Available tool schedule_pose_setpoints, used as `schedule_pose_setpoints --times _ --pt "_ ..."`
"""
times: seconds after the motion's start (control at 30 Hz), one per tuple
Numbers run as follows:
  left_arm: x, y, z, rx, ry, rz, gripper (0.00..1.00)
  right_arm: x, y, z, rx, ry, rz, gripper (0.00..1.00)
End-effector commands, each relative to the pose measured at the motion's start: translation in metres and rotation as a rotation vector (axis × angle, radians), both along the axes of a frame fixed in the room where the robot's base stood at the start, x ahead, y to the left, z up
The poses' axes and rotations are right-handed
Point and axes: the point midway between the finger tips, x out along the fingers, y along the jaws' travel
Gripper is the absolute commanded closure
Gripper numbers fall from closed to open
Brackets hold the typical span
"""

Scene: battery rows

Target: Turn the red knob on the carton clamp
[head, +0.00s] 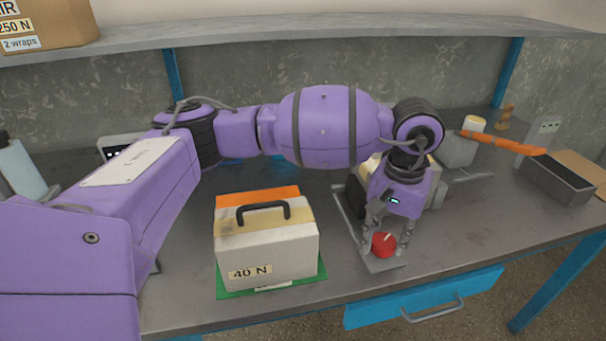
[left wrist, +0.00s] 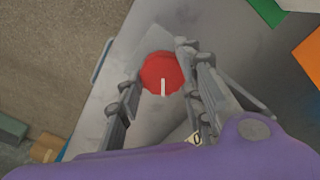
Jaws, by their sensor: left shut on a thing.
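The red knob (head: 383,245) with a white pointer line sits at the front end of the carton clamp's grey base plate (head: 388,265). My left gripper (head: 386,242) reaches down over it with one finger on each side and is shut on it. In the left wrist view the red knob (left wrist: 162,73) lies between the fingertips (left wrist: 163,80), its white line pointing toward the bottom of the picture. The rest of the clamp behind is partly hidden by my left arm. My right gripper is not in view.
A white carton (head: 265,252) with a black handle and a "40 N" label stands on a green mat (head: 225,292) to the left. A dark open bin (head: 557,180) stands at the right. A shelf (head: 300,27) runs above the back; a blue drawer (head: 425,297) is below the front edge.

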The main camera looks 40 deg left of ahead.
Motion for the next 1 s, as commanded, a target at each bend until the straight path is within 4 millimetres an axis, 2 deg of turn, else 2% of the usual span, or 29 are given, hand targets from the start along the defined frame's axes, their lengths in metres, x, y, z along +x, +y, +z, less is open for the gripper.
schedule_pose_setpoints --times 0.6,1.0 --pt "-0.002 -0.003 0.001 -0.007 -0.008 -0.562 0.92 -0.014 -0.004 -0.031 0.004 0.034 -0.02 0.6" --pt "-0.004 -0.003 0.001 -0.007 -0.005 -0.76 0.92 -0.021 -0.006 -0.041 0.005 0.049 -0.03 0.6"
